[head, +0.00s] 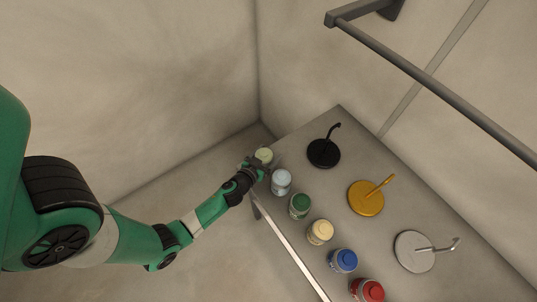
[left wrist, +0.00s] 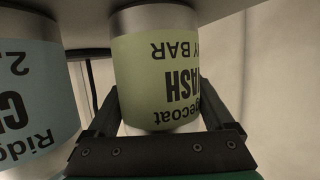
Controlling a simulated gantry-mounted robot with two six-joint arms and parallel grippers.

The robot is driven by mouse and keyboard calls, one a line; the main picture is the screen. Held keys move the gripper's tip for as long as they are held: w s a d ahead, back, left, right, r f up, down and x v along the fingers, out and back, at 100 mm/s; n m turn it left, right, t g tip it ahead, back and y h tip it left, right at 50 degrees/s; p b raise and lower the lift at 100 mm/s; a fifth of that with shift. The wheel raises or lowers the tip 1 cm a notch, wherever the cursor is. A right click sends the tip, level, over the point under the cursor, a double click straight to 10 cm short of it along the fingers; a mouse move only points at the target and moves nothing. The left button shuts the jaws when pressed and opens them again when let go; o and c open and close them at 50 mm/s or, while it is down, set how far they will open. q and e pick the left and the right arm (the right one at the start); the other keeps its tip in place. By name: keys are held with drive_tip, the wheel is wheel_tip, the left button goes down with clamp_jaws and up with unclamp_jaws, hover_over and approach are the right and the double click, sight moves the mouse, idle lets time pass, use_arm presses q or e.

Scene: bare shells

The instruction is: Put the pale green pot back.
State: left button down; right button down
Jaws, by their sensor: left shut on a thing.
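The pale green pot (head: 264,154) is at the far left end of the row of pots, by the back left corner of the grey surface. In the left wrist view the pot (left wrist: 155,75) appears upside down, with a silver band and dark lettering on its label. My left gripper (head: 262,163) is shut on it, one finger on each side, and partly hides it in the head view. The pot looks upright. I cannot tell whether its base touches the surface. My right gripper is not in view.
A light blue pot (head: 281,182) stands close beside it. Green (head: 300,206), cream (head: 320,232), blue (head: 343,261) and red (head: 368,291) pots continue the row. A grey rail (head: 440,92) crosses the upper right.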

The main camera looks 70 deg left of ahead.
use_arm(q)
unclamp_jaws()
drive_tip(key=shift+s+r+p, duration=0.1)
drive_tip(key=shift+r+p, duration=0.1)
drive_tip(key=shift+p, duration=0.15)
drive_tip(key=b+v, duration=0.1)
drive_tip(key=v, duration=1.1)
drive_tip(key=shift+b, duration=0.35)
drive_tip(key=shift+f, duration=0.1)
